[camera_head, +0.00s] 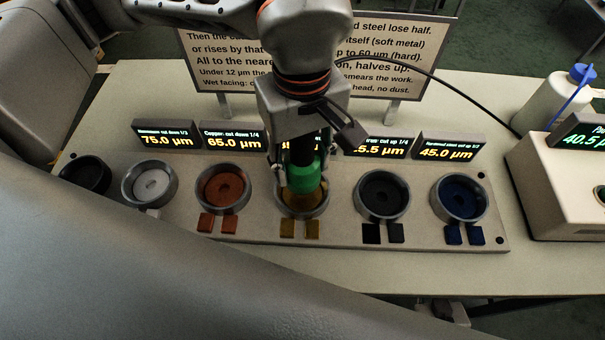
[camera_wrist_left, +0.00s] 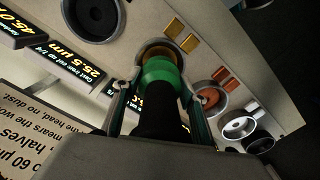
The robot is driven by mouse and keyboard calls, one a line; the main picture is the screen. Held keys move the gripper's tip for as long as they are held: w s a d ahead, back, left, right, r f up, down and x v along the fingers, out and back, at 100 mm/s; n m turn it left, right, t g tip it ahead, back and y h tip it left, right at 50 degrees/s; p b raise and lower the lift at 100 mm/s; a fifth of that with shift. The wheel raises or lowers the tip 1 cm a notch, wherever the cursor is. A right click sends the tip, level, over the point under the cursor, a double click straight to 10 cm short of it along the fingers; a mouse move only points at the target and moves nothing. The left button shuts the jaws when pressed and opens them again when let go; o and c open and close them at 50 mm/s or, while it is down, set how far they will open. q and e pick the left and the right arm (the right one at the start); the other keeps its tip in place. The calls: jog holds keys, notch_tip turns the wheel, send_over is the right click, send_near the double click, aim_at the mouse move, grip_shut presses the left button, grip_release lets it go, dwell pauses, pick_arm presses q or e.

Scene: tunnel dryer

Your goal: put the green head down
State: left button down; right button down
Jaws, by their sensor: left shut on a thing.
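My left gripper (camera_head: 303,158) comes down over the rack (camera_head: 335,232) and is shut on the green head (camera_head: 303,185). The head has a black upper part and a green band, and it is upright above the cup with yellow tabs (camera_head: 302,208). In the left wrist view, the green head (camera_wrist_left: 162,72) is between the two fingers (camera_wrist_left: 155,95), and its lower end is at the yellow cup's opening (camera_wrist_left: 160,48). I cannot tell whether it touches the cup's bottom. My right gripper is not in view.
The copper cup (camera_head: 223,189) and white cup (camera_head: 150,184) stand left, the dark cup (camera_head: 382,195) and blue cup (camera_head: 459,197) right. Lit displays (camera_head: 446,149) and a text sign (camera_head: 415,60) stand behind. A bottle (camera_head: 555,100) and a box unit (camera_head: 550,190) are at the right.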

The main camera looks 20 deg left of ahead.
aim_at(302, 179)
pick_arm(q)
jog(key=shift+f, duration=2.2)
jog(key=shift+f+b, duration=0.2)
jog(key=shift+b, duration=0.1)
jog(key=c, duration=1.2)
grip_release()
notch_tip(302, 179, up, 12)
jog(key=shift+r+p, duration=0.15)
jog(key=shift+p, duration=0.4)
